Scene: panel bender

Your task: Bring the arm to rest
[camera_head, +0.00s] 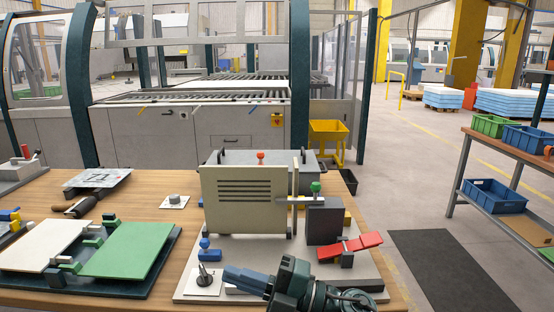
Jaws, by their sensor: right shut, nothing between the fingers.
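My right gripper (230,278) comes in at the bottom middle and points left, with my dark wrist behind it. It is shut and empty. It is over the front part of a light grey base plate (365,285), just right of a small white plate with a dark knob (204,279). Whether the gripper touches anything below it cannot be told. My left gripper is not in view.
A beige slotted panel (250,200) stands upright on the base plate, behind my gripper. A red lever (350,246) and a dark block (324,222) are to its right. A green and white board fixture (125,250) lies left on the wooden table (150,222). Blue bins (495,195) stand right.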

